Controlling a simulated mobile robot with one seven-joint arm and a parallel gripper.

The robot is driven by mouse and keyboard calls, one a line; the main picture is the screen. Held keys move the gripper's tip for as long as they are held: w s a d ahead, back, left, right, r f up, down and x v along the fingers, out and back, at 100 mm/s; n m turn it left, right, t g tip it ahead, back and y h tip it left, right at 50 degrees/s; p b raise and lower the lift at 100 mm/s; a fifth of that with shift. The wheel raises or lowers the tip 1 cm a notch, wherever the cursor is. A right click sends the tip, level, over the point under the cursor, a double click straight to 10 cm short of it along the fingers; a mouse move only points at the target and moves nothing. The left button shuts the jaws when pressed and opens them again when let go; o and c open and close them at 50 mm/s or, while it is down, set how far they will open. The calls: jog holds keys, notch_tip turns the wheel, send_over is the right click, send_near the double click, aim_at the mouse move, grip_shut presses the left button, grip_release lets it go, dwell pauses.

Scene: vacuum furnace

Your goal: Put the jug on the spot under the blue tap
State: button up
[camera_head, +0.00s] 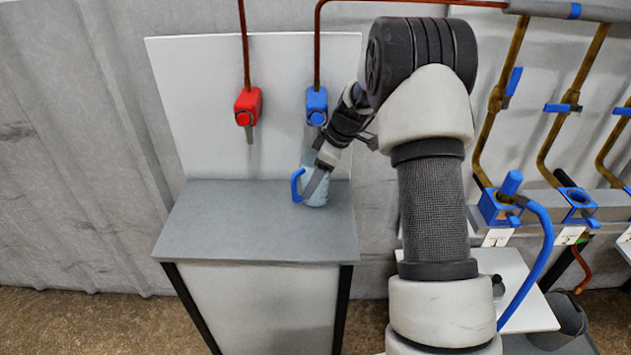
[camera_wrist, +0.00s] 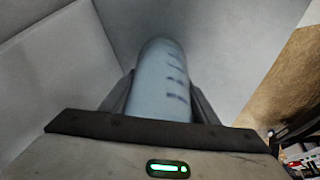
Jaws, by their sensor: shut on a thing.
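The jug (camera_head: 316,187) is pale blue and see-through with a blue handle (camera_head: 296,186) on its left. It stands upright at the back right of the grey table, below the blue tap (camera_head: 316,106). Whether its base touches the tabletop is hard to tell. My gripper (camera_head: 318,180) is shut on the jug from the right and front. In the wrist view the jug (camera_wrist: 162,80) shows dark measuring marks and sits between my two fingers. The spot under the tap is not visible; the jug and my gripper may cover it.
The grey table (camera_head: 230,225) is bare to the left of the jug. A red tap (camera_head: 247,107) hangs on the white back panel (camera_head: 200,120) left of the blue one. Pipes with blue valves (camera_head: 512,185), a blue hose (camera_head: 540,255) and a grey bin (camera_head: 565,320) stand at the right.

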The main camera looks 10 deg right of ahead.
jog(key=shift+d+f, duration=0.2)
jog(key=shift+f, duration=0.05)
jog(key=shift+f, duration=0.15)
jog(key=o, duration=1.1)
jog(key=shift+c, duration=0.2)
